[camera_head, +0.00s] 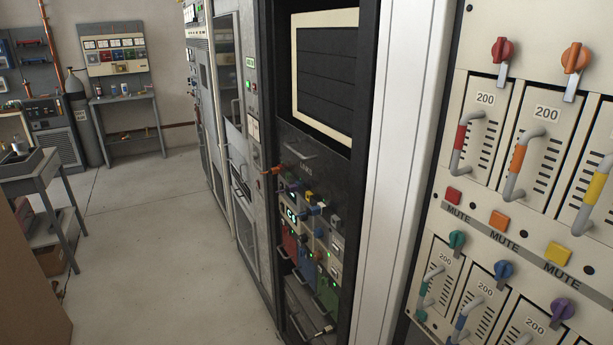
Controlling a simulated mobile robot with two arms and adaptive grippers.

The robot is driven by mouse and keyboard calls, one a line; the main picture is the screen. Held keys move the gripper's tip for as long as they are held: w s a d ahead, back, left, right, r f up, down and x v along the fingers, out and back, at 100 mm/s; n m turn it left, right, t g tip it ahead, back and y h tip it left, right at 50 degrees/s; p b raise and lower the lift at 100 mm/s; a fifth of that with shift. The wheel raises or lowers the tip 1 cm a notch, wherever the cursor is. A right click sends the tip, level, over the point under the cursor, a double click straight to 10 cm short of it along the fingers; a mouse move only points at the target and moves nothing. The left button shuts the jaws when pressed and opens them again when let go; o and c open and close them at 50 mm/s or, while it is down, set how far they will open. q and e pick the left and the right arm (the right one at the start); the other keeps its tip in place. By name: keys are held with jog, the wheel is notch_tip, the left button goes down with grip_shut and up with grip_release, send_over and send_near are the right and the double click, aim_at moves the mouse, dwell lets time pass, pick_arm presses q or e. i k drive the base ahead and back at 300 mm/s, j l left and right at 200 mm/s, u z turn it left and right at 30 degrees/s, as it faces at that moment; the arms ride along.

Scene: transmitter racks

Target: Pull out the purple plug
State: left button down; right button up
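A purple knob-like piece (564,309) sits on the cream panel (484,243) at the lower right, at the top of a module marked 200. Red (502,50) and orange (575,58) ones are above, on the upper row. The lower part of the purple piece's module is cut off by the frame edge. Neither of my grippers shows.
A dark rack (331,170) with small coloured modules stands left of the cream panel, beyond a white post (397,170). Grey handles (524,160) stick out from the cream panel. The floor (165,230) to the left is open, with a grey table (52,180) at the far left.

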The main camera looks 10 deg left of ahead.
aim_at(293, 188)
jog(key=j+z, duration=0.1)
jog(key=z, duration=0.35)
jog(key=i+j+z, duration=0.25)
jog(key=j, duration=0.3)
jog(key=j+z, duration=0.25)
jog(key=j, duration=0.25)
jog(key=i+j+z, duration=0.25)
jog(key=j, duration=1.2)
